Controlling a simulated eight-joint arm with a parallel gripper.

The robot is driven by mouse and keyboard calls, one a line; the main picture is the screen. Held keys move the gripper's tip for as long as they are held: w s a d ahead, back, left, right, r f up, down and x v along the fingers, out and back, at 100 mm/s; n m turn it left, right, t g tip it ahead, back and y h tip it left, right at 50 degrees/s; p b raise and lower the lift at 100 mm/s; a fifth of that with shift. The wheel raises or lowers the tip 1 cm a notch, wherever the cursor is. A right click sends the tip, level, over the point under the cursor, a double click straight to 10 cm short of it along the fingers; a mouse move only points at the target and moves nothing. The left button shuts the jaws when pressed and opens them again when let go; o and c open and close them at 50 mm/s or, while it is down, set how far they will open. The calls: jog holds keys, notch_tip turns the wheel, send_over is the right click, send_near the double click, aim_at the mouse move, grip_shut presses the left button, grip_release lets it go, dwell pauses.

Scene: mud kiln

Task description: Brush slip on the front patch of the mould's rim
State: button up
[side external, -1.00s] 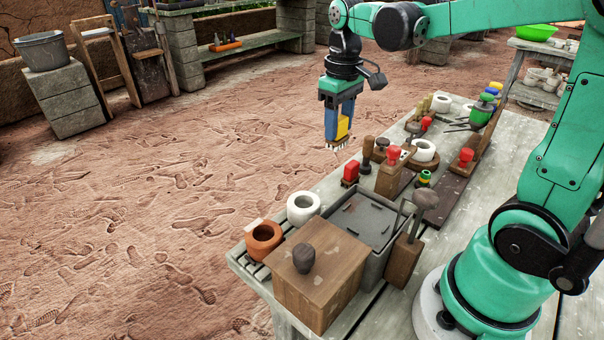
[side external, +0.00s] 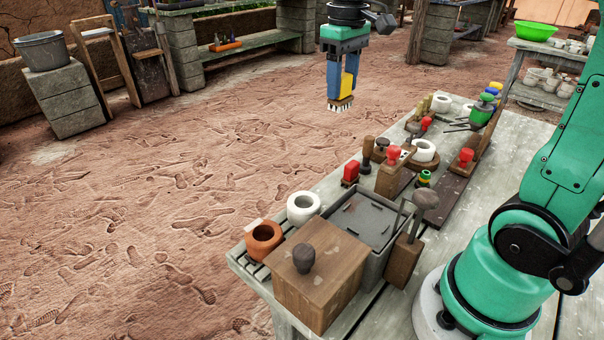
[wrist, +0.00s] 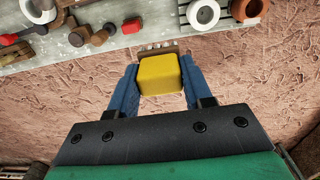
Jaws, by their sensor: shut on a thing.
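My gripper (side external: 341,92) is shut on a brush with a yellow handle (side external: 348,84), a brown base and white bristles pointing down. The yellow handle also shows between the blue fingers in the wrist view (wrist: 160,74). The brush hangs in the air, apart from the table. Pale ring-shaped pieces with hollow centres are on the table: one (side external: 303,208) at the near left end, one (side external: 424,151) on a round wooden board, one (side external: 441,104) farther back. I cannot tell which is the mould. No slip is clearly recognizable.
The table (side external: 505,180) also holds a terracotta ring (side external: 264,240), a lidded wooden box (side external: 318,273), a grey tray (side external: 360,215), and red-topped stamps (side external: 393,153). Tall tool handles stand at the tray's right. The footprinted ground left of the table is open.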

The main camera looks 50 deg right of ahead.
jog(key=w+a+f+n, duration=0.1)
jog(key=a+f+n, duration=0.2)
jog(key=a+n, duration=0.35)
jog(key=w+a+f+n, duration=0.2)
jog(key=a+f+n, duration=0.15)
jog(key=a, duration=0.55)
jog(key=shift+m, duration=0.5)
jog(key=shift+s+f, duration=0.15)
jog(key=shift+f, duration=1.85)
jog(key=shift+s+f, duration=0.1)
jog(key=shift+f, duration=1.85)
jog(key=shift+a+f, duration=0.1)
jog(key=shift+a, duration=2.6)
jog(key=shift+d, duration=2.7)
notch_tip(320, 180, up, 8)
